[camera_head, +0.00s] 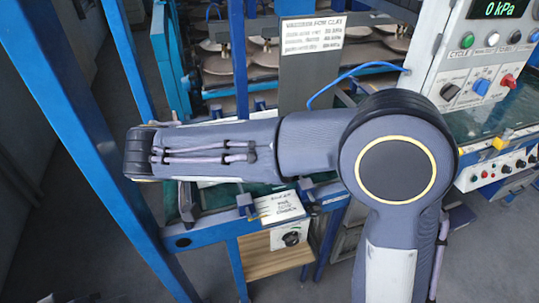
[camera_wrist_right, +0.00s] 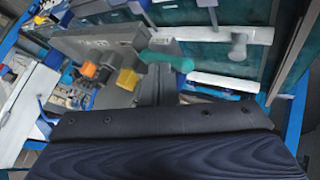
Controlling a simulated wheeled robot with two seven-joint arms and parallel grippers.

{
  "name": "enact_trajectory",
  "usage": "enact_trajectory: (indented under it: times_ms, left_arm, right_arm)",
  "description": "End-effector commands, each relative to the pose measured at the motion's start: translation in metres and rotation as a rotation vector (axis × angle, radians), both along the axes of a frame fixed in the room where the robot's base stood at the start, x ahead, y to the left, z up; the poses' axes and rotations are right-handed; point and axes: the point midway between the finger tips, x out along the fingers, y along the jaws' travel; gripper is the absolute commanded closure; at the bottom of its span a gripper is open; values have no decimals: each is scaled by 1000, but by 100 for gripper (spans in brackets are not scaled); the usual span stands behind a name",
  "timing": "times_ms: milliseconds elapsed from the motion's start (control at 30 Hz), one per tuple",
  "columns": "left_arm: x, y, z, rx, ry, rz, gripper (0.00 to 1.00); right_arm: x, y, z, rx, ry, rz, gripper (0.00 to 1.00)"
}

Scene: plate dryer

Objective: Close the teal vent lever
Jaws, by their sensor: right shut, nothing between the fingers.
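The teal vent lever (camera_wrist_right: 167,60) shows in the right wrist view, a rounded teal handle angled to the right from a grey fitting near the top middle. In the head view I cannot make it out; my right arm crosses that area. My right gripper (camera_wrist_right: 160,119) fills the bottom of the wrist view as a dark bolted edge, shut and empty. In the head view the fingers are hidden behind my arm. My left gripper is not in view.
Near the lever are a yellow knob (camera_wrist_right: 127,79), an orange knob (camera_wrist_right: 88,69), a grey handle (camera_wrist_right: 238,46) and white pipes. Blue frame posts (camera_head: 75,140) stand left. A control panel (camera_head: 487,75) reading 0 kPa is right. Plate racks are behind; a wooden shelf (camera_head: 270,263) is below.

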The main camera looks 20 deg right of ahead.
Motion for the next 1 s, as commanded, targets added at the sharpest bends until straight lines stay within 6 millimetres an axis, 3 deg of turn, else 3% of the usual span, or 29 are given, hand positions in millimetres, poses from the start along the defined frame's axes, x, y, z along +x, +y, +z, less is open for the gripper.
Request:
enact_trajectory:
  times_ms: [300, 1000]
  left_arm:
    - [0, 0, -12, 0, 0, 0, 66]
    - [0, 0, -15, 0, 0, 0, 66]
  right_arm:
    - [0, 6, -10, -55, -1, 0, 100]
    - [-1, 7, -12, -53, 3, 1, 100]
